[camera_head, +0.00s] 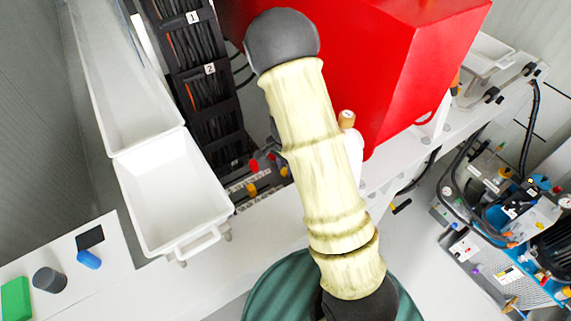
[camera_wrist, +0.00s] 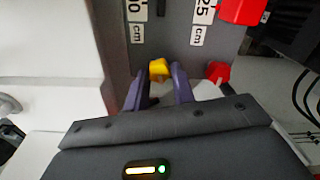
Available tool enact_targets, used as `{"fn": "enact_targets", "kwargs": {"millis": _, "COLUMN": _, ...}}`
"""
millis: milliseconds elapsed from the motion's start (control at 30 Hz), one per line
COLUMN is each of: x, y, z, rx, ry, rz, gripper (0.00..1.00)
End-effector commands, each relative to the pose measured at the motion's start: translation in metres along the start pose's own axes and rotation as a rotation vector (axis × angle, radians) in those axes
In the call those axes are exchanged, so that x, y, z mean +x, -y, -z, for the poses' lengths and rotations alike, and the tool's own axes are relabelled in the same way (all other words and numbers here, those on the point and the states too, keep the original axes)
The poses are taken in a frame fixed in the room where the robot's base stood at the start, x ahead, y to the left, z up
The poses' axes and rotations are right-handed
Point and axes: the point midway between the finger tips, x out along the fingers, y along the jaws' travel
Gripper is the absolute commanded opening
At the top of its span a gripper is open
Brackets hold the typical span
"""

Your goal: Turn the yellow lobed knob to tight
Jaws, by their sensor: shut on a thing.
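The yellow lobed knob (camera_wrist: 158,69) shows in the wrist view, just beyond and between the two purple fingertips of my gripper (camera_wrist: 160,78). My gripper is shut on it, and the fingers hide its lower part. In the head view my cream arm covers the gripper. Two small yellow parts, one at the panel's lower left (camera_head: 251,189) and one beside my arm (camera_head: 284,171), show there, but I cannot tell which is the held knob. How far the knob is turned cannot be read.
In the wrist view a red knob (camera_wrist: 217,72) sits close to the right finger, with a red block (camera_wrist: 243,10) above. Labels marked cm (camera_wrist: 138,33) line the grey panel. In the head view a white bin (camera_head: 172,195) stands left and a large red housing (camera_head: 400,60) behind my arm.

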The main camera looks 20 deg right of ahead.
Motion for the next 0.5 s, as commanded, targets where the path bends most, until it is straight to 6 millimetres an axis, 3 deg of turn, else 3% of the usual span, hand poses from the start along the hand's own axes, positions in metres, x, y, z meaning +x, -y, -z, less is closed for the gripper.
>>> {"fn": "enact_targets", "kwargs": {"millis": 500, "x": -0.0021, "y": 0.0008, "z": 0.0015, "rx": 0.273, "ry": -0.004, "rz": 0.006, "gripper": 0.02}}
